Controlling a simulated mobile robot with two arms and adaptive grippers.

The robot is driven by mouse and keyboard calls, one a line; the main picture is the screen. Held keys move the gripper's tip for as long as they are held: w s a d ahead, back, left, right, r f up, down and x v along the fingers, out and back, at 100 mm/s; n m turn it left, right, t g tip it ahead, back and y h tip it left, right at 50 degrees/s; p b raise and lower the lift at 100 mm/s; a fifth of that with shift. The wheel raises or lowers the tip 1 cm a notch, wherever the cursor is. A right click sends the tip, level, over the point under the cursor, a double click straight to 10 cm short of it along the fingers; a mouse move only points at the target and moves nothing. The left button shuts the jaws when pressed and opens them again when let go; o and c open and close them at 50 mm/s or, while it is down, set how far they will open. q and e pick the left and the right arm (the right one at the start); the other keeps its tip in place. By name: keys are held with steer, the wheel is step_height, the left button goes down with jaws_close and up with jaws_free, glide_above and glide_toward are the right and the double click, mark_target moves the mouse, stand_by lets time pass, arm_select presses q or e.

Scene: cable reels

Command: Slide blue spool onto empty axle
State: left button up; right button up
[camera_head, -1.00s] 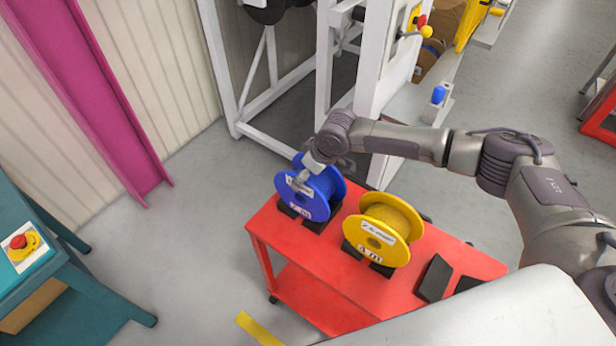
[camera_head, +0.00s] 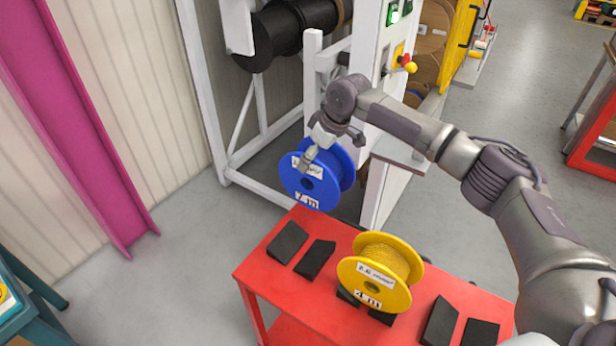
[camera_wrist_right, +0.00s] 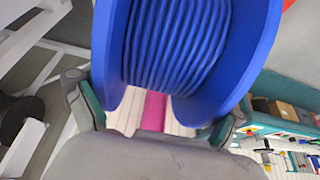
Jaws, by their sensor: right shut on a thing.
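The blue spool (camera_head: 298,183) hangs upright above the red cart, with white labels on its left flange. My right gripper (camera_head: 318,150) is shut on it from above and partly covers its upper flange. In the right wrist view the blue spool (camera_wrist_right: 190,45) fills the upper middle, its wound blue cable facing the camera. The fingers of my right gripper (camera_wrist_right: 157,112) show on both sides below it. The white rack (camera_head: 313,75) stands behind the spool; I cannot make out an empty axle on it. My left gripper is not in view.
The red cart (camera_head: 262,262) carries a yellow spool (camera_head: 367,285) on black wedges. The black wedges (camera_head: 287,242) at its left end are bare. A black roll (camera_head: 290,32) hangs in the rack. A control panel with a red and yellow knob (camera_head: 408,63) stands behind my wrist.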

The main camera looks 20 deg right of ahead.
steer(key=shift+w+d+r, duration=0.25)
steer(key=shift+w+r, duration=0.1)
steer(key=shift+r, duration=0.05)
step_height(320, 180, up, 6)
steer(key=p, duration=0.7)
stand_by(0.4)
stand_by(0.7)
